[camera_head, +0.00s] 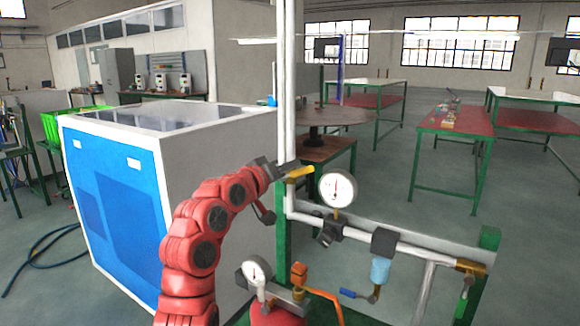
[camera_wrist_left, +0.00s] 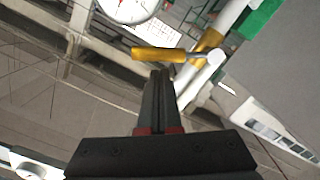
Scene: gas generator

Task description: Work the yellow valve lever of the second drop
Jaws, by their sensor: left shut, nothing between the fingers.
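The yellow valve lever (camera_head: 300,172) sits on the upright pipe (camera_head: 290,203) of the stand, just left of a round white gauge (camera_head: 338,188). In the left wrist view the yellow lever (camera_wrist_left: 158,54) lies roughly level across the picture, its right end joined to the valve. My left gripper (camera_head: 282,170) is at the lever's left end in the head view. In the left wrist view its fingers (camera_wrist_left: 160,75) are shut and empty, with their tips just below the lever's middle. I cannot tell whether they touch it. My right gripper is not in view.
A blue and white cabinet (camera_head: 130,210) stands left of my arm. The pipe runs right past a blue-bowled filter (camera_head: 380,270) to a green post (camera_head: 488,245). A small gauge (camera_head: 257,272) and an orange fitting (camera_head: 299,272) stand low in front. Work tables stand behind.

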